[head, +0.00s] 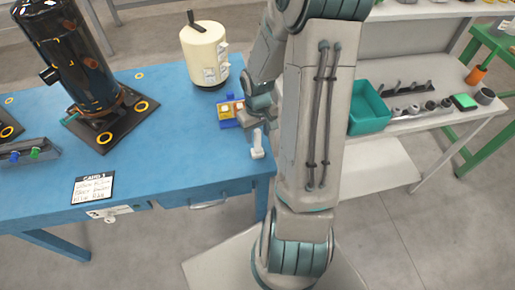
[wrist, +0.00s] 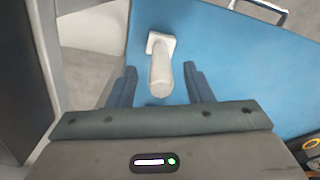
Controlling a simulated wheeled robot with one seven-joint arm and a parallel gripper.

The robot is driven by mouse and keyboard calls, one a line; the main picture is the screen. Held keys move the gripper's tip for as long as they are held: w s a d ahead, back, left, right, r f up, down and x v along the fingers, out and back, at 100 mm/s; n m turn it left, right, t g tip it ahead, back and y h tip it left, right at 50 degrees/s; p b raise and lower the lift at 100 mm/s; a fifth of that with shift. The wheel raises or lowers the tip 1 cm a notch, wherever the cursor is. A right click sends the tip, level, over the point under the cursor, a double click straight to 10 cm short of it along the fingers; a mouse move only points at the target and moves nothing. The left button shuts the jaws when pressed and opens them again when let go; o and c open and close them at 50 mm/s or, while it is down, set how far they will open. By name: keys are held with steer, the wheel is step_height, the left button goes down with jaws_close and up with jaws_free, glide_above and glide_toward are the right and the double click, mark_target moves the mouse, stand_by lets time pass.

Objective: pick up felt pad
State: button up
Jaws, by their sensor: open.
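A white piece with a square end and a rounded stem, which I take to be the felt pad (head: 257,147), is at the right part of the blue table. It also shows in the wrist view (wrist: 161,70), its stem between the fingertips with space at both sides. My gripper (wrist: 158,82) is open, one blue finger on each side of the stem. In the head view my gripper (head: 256,126) is just above and behind the piece, partly hidden by my arm. I cannot tell how far the fingers are above the table.
On the blue table (head: 170,160) stand a small blue block with yellow parts (head: 230,111), a cream canister (head: 205,53), a black compressor cylinder (head: 70,55) and a black card (head: 93,188). A teal bin (head: 369,107) sits on the shelf at right. The table's front middle is clear.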

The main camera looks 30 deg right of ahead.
mark_target(257, 143)
steer(key=shift+f, duration=1.4)
jaws_close()
steer(key=shift+r, duration=0.15)
